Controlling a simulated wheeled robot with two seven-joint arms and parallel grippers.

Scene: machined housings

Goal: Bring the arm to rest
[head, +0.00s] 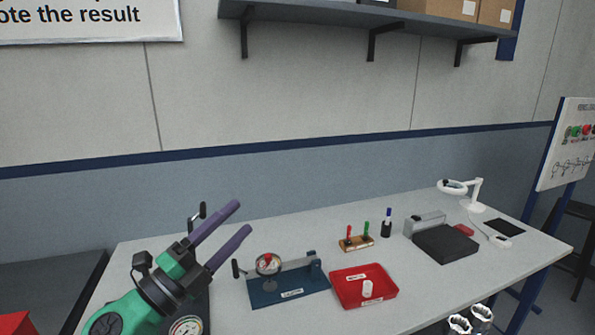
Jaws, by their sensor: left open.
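My left gripper (244,218) has two long purple fingers and a green and black wrist. It is open and reaches up and to the right over the left part of the table (225,316). Nothing shows between its fingers. Beneath and beside its wrist is a dark device with a round dial (187,327), partly hidden by my arm. My right gripper is not in view.
A blue fixture with a gauge (290,289) stands right of my gripper. Beyond are a red tray (346,294) holding a white cylinder, a plug stand (356,243), a black plate (445,244) and a white lamp (473,205). Silvery parts (470,319) show at the bottom edge.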

